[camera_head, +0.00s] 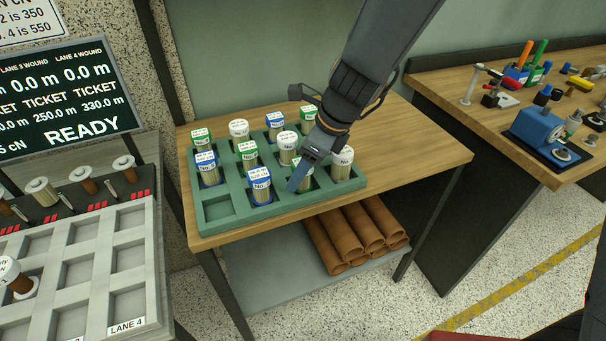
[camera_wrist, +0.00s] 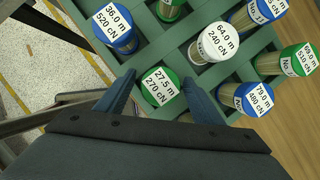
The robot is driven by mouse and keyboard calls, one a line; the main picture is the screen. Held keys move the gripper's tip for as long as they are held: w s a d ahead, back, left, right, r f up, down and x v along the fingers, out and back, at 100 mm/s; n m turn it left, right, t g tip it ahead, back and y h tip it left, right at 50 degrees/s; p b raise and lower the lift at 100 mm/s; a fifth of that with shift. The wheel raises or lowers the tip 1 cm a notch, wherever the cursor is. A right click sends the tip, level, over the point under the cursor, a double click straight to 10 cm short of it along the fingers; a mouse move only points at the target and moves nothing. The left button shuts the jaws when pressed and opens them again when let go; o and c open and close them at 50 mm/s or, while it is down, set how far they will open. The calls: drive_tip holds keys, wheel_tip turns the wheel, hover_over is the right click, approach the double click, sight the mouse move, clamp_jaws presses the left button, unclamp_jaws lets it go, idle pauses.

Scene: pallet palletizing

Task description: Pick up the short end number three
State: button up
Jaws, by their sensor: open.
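A green tray (camera_head: 215,226) on the wooden table holds several upright spools with white, blue or green caps. My gripper (camera_head: 297,184) is open and reaches down at the tray's front. In the wrist view my gripper's fingers (camera_wrist: 158,80) stand on either side of a green-capped spool (camera_wrist: 160,84) labelled 27.5 m, 270 cN. That spool is mostly hidden by my gripper in the head view (camera_head: 306,182). Its number cannot be read. Close by are a blue-capped 36.0 m spool (camera_wrist: 113,25), a white-capped 64.0 m spool (camera_wrist: 218,42) and a blue-capped 79.0 m spool (camera_wrist: 255,93).
The tray's front-left pocket (camera_head: 218,208) is empty. A grey rack (camera_head: 130,270) with lane pockets stands at left, below a screen (camera_head: 65,95) reading READY. Brown tubes (camera_head: 350,235) lie on the lower shelf. A bench (camera_head: 480,115) with tools stands at right.

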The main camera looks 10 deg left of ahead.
drive_tip(key=shift+a+f, duration=0.1)
drive_tip(key=shift+f, duration=0.1)
drive_tip(key=c, duration=1.2)
